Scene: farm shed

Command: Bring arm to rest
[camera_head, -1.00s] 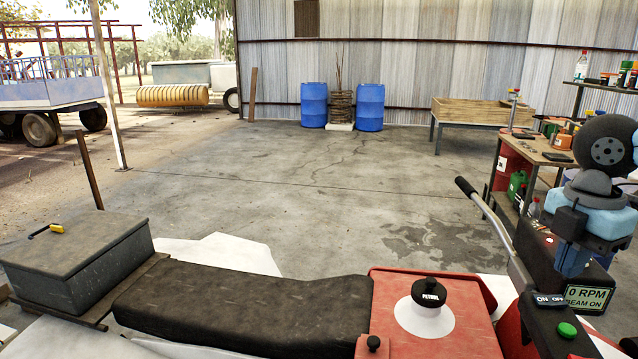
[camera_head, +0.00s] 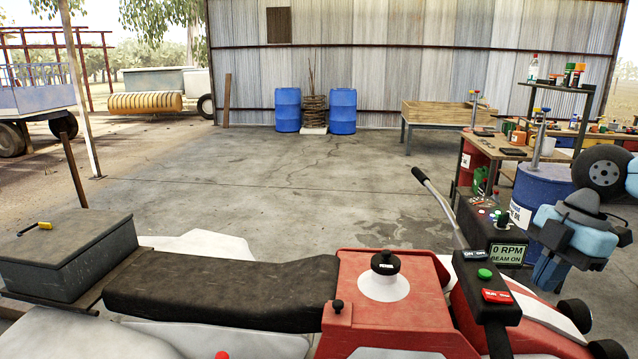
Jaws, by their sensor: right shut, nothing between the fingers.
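My right gripper (camera_head: 546,281) is at the right side of the head view, below my light-blue wrist and beside a blue drum (camera_head: 545,195). Its fingers point down and to the left. They are shut with nothing between them. The fingertips show only small. My left gripper is not in view.
A red machine fills the foreground, with a petrol cap (camera_head: 384,264), black seat (camera_head: 210,285), switch box (camera_head: 485,287) and raised lever (camera_head: 440,203). A grey toolbox (camera_head: 70,262) is at left. A cluttered workbench (camera_head: 495,145) stands behind. The concrete floor beyond is open.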

